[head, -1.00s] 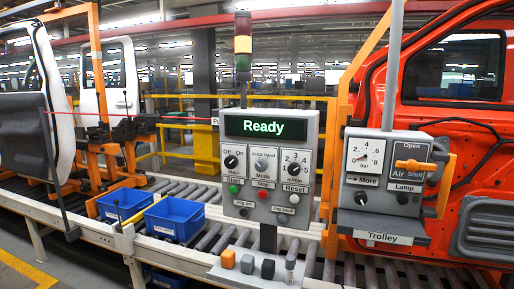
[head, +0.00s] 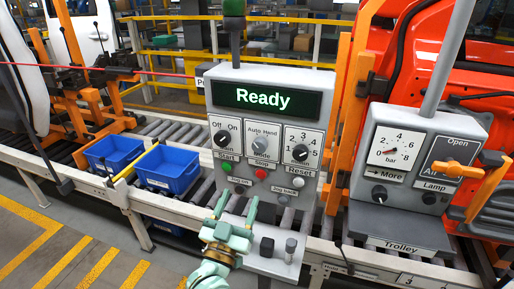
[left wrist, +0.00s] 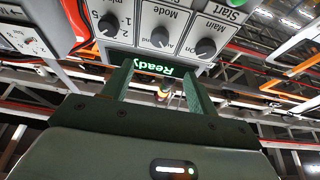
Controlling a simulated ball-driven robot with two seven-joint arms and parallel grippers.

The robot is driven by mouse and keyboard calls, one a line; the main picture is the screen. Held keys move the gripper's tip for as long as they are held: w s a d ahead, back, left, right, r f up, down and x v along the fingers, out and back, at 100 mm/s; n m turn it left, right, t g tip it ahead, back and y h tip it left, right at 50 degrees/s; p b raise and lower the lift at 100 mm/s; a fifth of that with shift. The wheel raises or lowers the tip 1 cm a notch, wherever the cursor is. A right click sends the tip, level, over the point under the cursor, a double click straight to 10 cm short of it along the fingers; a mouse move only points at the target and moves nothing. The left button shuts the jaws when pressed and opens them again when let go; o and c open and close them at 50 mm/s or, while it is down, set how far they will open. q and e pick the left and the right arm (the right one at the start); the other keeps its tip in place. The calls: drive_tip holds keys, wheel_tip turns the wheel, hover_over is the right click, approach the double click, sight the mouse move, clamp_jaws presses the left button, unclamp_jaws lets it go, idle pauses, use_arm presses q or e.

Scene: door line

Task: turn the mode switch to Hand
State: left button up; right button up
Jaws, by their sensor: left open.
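The mode switch (head: 260,146) is the middle knob on the grey control panel (head: 228,84), under the words Auto Hand. I cannot tell for sure which word its pointer faces. It also shows upside down in the left wrist view (left wrist: 160,37), beyond the fingertips. My left gripper (head: 237,212) is open and empty, below the panel's lower edge and apart from the switch. Its two green fingers (left wrist: 157,78) spread wide in the left wrist view. The display (head: 264,98) reads Ready. My right gripper is not in view.
The Main knob (head: 222,138) and a numbered knob (head: 300,152) flank the switch closely. Green, red and white buttons sit below. A Trolley box (head: 400,165) with an orange handle (head: 450,168) stands to the right. Blue bins (head: 170,169) sit at the left.

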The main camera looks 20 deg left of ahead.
sight(258, 149)
use_arm(q)
drive_tip(key=p+x, duration=0.2)
drive_tip(key=x, duration=1.3)
drive_tip(key=shift+w+f, duration=0.1)
drive_tip(key=shift+w, duration=0.3)
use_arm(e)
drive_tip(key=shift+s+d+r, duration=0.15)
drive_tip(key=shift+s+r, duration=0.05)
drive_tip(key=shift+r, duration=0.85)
use_arm(q)
drive_tip(key=shift+s, duration=0.1)
drive_tip(key=c, duration=1)
